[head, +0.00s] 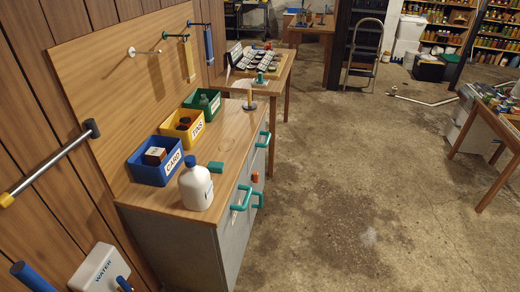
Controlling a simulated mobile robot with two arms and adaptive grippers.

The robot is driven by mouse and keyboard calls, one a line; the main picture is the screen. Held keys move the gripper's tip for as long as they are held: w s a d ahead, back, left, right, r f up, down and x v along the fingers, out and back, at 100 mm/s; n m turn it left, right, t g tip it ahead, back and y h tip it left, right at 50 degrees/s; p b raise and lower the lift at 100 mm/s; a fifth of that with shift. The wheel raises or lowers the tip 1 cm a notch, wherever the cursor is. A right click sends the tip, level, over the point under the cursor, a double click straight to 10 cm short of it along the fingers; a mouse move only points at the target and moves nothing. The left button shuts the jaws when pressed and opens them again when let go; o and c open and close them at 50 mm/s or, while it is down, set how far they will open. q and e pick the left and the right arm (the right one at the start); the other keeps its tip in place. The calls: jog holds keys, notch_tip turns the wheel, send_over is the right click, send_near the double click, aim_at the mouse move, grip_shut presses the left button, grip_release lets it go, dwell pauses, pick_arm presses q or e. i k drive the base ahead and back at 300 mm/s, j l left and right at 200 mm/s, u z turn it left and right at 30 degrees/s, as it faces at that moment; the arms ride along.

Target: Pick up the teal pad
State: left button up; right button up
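The teal pad (216,167) is a small flat-looking block lying on the wooden top of the counter (232,142). It lies just behind and to the right of a white bottle (195,188) with a blue cap, and apart from it. Nothing covers the pad. Neither of my grippers shows in the head view.
Blue (147,174), yellow (177,138) and green (216,97) bins line the counter's back, against a wooden panel. Teal handles (257,196) stick out from the cabinet front. A cluttered table (275,85) stands beyond. The concrete floor to the right is largely clear.

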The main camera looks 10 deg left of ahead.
aim_at(219, 167)
jog(key=i+l, duration=0.15)
jog(key=i, duration=0.4)
jog(key=i+l, duration=0.1)
jog(key=i, duration=0.5)
jog(key=i+l, duration=0.15)
jog(key=i, duration=0.4)
jog(key=i+l+u, duration=0.1)
jog(key=i+u, duration=0.15)
jog(key=u, duration=0.2)
jog(key=i+l+u, duration=0.2)
jog(key=u, duration=0.3)
jog(key=i+l+u, duration=0.25)
jog(key=u, duration=0.2)
jog(key=i+l+u, duration=0.15)
jog(key=l+u, duration=0.3)
jog(key=j, duration=0.1)
